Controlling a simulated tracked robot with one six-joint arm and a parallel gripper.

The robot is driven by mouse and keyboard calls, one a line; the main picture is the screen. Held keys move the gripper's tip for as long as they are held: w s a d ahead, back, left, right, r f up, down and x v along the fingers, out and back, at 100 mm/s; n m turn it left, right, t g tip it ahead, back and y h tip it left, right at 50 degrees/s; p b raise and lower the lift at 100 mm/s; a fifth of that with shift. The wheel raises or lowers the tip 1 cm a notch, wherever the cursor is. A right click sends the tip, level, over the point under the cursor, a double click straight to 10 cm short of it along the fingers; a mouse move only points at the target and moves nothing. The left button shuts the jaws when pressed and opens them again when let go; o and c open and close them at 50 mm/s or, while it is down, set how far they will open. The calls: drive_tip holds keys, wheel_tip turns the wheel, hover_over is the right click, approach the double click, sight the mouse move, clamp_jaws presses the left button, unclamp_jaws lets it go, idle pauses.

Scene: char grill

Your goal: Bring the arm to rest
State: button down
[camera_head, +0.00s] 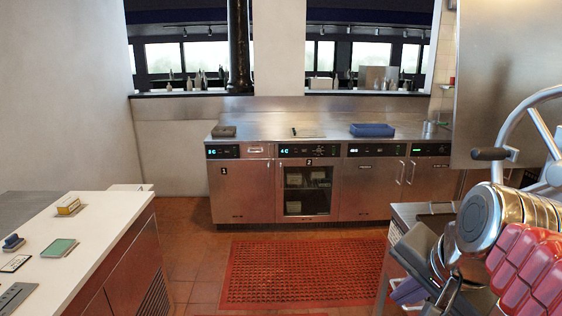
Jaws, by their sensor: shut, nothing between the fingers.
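I cannot make out my gripper in the head view. No part that I can tell for sure as my arm shows either.
A steel counter (290,120) with a blue tray (372,130) spans the back. A red mat (300,272) lies on the floor before it. A white counter (112,217) stands left. A handwheel (548,135), metal cylinders (483,218) and red padded shapes (530,265) crowd the right.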

drive_tip(key=s+a+f+n, duration=0.4)
drive_tip(key=s+f+n, duration=0.2)
drive_tip(key=f+n, duration=0.4)
drive_tip(key=shift+s+a+f+g, duration=0.15)
drive_tip(key=shift+a+f+g, duration=0.15)
drive_tip(key=shift+a+g, duration=0.1)
